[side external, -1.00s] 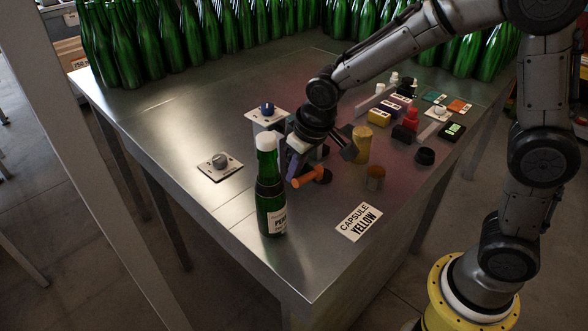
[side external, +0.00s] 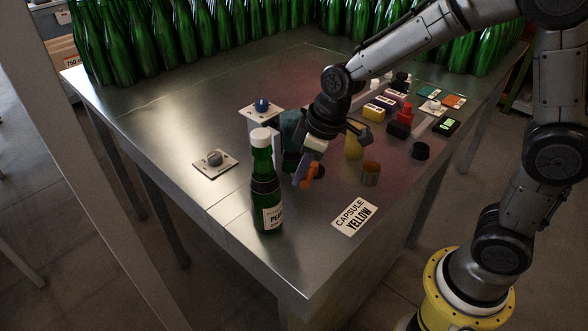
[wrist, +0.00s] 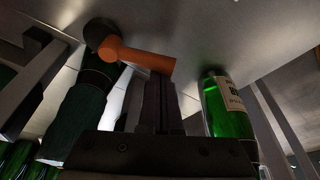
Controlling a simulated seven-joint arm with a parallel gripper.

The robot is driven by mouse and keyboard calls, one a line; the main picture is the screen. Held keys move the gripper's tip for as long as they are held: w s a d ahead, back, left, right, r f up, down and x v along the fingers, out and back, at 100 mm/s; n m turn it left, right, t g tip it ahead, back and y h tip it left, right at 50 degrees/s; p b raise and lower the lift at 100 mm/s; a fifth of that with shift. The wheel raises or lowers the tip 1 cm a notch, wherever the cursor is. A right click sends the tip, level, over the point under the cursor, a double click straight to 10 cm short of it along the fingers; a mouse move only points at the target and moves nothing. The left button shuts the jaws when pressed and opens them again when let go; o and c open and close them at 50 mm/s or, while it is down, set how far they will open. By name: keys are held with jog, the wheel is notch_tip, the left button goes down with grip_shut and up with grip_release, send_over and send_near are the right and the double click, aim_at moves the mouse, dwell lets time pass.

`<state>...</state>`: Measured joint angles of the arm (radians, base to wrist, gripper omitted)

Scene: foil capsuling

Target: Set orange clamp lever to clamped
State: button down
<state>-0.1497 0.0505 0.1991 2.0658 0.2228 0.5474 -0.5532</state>
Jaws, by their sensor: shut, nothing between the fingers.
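The orange clamp lever (side external: 309,175) is near the front of the steel table, behind and right of the green bottle with a white top (side external: 266,190). In the wrist view the orange lever (wrist: 140,57) runs from a round black pivot (wrist: 101,34) to a free end at the right. My gripper (side external: 302,176) is shut and empty, with its fingers low against or very close to the lever. In the wrist view the closed fingers (wrist: 160,90) are just below the lever's free end; I cannot tell whether they touch. My gripper partly hides the clamp's body.
A dark green form (side external: 291,128) stands close behind my gripper. A grey knob plate (side external: 214,161) lies at left, a blue knob box (side external: 262,108) behind.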

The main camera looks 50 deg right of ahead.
jog(key=s+n, duration=0.1)
jog(key=n, duration=0.1)
jog(key=s+d+n+y, duration=0.1)
jog(key=shift+n+g, duration=0.3)
jog(key=shift+n, duration=0.1)
jog(key=n, duration=0.1)
jog(key=s+d+n, duration=0.1)
jog(key=shift+n+g, duration=0.4)
jog(key=d+n, duration=0.1)
jog(key=n, duration=0.1)
jog(key=s+d+n+g, duration=0.1)
jog(key=n, duration=0.1)
jog(key=shift+s+n+y, duration=0.2)
jog(key=shift+n+y, duration=0.1)
jog(key=shift+y, duration=0.1)
jog(key=shift+s+d, duration=0.15)
jog(key=shift+d, duration=0.3)
jog(key=shift+r, duration=0.15)
jog(key=v, duration=0.9)
jog(key=shift+w+r, duration=0.3)
jog(key=shift+r, duration=0.1)
jog(key=shift+d, duration=0.1)
